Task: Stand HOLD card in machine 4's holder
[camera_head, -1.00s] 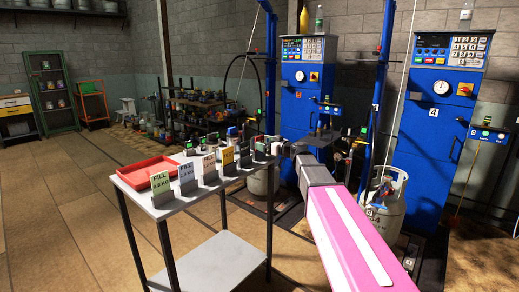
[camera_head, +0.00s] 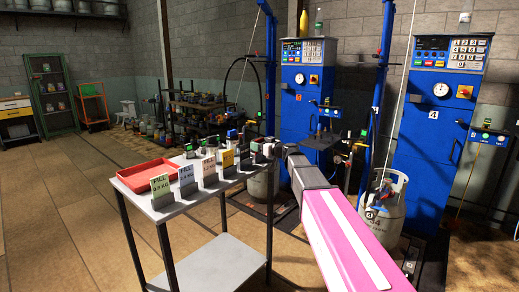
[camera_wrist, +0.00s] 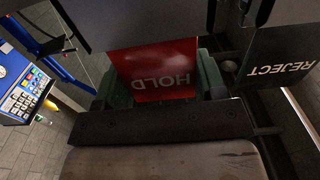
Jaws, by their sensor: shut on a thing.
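The red HOLD card (camera_wrist: 160,72) fills the middle of the wrist view, its lettering upside down. My gripper (camera_wrist: 165,90) is shut on it, with green finger parts at both sides. In the head view my gripper (camera_head: 270,149) is at the far right end of the card row on the small table, and the card is not clear there. Whether the card's foot is off the table cannot be told. Machine 4 (camera_head: 432,140) is the blue cabinet at right, marked 4. I cannot tell its card holder for certain.
A dark REJECT card (camera_wrist: 280,68) stands close beside in the wrist view. Several FILL cards (camera_head: 160,187) line the front edge of the table (camera_head: 180,207), with a red tray (camera_head: 150,173) behind. A gas cylinder (camera_head: 385,210) stands before machine 4.

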